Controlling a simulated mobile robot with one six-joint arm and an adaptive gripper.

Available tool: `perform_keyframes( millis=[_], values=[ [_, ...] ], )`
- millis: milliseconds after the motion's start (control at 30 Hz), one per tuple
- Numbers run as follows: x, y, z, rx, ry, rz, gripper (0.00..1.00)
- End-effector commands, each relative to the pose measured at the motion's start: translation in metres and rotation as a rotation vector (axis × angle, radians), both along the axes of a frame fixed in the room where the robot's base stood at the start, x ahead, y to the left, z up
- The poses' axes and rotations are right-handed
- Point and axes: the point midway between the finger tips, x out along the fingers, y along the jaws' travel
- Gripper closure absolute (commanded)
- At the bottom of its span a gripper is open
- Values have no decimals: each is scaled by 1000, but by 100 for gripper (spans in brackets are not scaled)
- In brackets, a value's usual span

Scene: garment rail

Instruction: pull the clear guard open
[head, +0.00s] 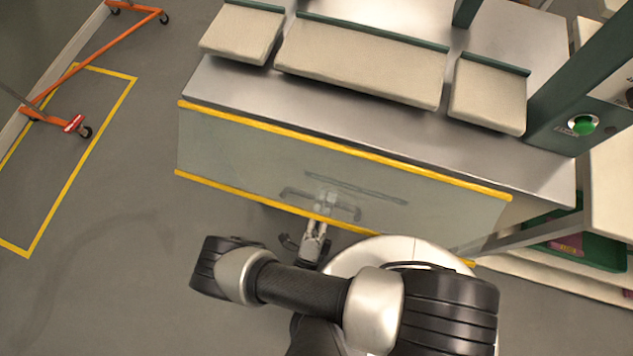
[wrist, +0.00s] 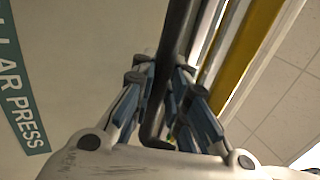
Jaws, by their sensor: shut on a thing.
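The clear guard (head: 235,148) is a see-through panel with yellow strips along its upper and lower edges, at the front of the steel press table in the head view. A dark bar handle (head: 348,211) shows at the guard's lower middle. My gripper (head: 325,205) is at the handle's middle, seen partly through or against the panel. In the wrist view the dark handle bar (wrist: 178,45) runs between the blue-padded fingers of my gripper (wrist: 166,92), which are shut on it. A yellow strip (wrist: 247,50) shows beside the bar.
Cream pads (head: 360,62) lie on the steel table (head: 230,88). A green post with a green button (head: 582,124) stands at right. An orange-legged rail (head: 75,68) stands on the left floor by a yellow floor outline (head: 52,205). A "LLAR PRESS" sign (wrist: 22,90) shows.

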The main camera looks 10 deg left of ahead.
Motion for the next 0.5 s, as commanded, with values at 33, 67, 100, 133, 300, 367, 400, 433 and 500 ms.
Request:
perform_keyframes(
  millis=[33,67,100,133,300,367,400,433,500],
  values=[
    [0,0,0,2,-15,4,100],
    [0,-1,0,2,-22,4,100],
    [0,-2,0,2,-28,3,100],
    [1,-3,-1,1,-32,3,100],
    [0,-4,-1,0,-45,5,100],
    [0,-4,-1,1,-45,7,100],
    [0,-4,-1,1,-45,7,100],
    [0,-4,-1,1,-45,7,100],
    [0,-4,-1,1,-45,7,100]
  ],
)
